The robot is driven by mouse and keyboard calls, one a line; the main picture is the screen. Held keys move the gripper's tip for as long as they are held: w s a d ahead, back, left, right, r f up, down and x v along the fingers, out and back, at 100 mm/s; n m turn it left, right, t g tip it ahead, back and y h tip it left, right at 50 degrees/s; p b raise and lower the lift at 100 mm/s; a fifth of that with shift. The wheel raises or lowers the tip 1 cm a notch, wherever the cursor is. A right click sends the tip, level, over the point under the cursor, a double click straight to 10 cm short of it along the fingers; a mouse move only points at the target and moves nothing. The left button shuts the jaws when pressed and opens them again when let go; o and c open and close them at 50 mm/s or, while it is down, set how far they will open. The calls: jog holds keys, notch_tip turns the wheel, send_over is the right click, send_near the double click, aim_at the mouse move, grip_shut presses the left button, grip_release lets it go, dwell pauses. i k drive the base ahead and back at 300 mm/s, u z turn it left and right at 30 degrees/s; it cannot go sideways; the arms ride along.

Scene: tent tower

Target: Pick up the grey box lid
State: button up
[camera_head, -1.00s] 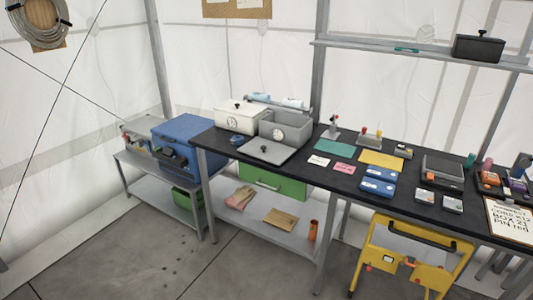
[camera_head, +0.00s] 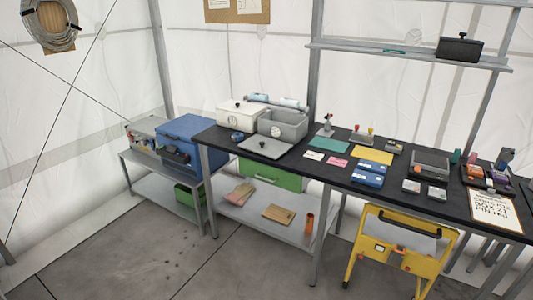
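The grey box lid (camera_head: 265,146) lies flat on the black table (camera_head: 330,176), near its left end and front edge. A small dark knob shows on its top. The open grey box (camera_head: 283,125) stands just behind the lid, with a round dial mark on its front. A white box (camera_head: 242,113) with a lid on it stands to the left of the grey box. My gripper is not in view.
A small blue roll-like item (camera_head: 237,136) sits left of the lid. Teal (camera_head: 329,144) and yellow (camera_head: 372,155) mats and blue packs (camera_head: 370,172) lie to the right. A yellow folding cart (camera_head: 402,250) stands before the table.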

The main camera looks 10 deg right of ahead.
aim_at(274, 149)
jog(key=k, duration=0.3)
jog(key=u, duration=0.65)
jog(key=i, duration=0.95)
jog(key=u, duration=0.75)
jog(key=i, duration=2)
jog(key=z, duration=0.45)
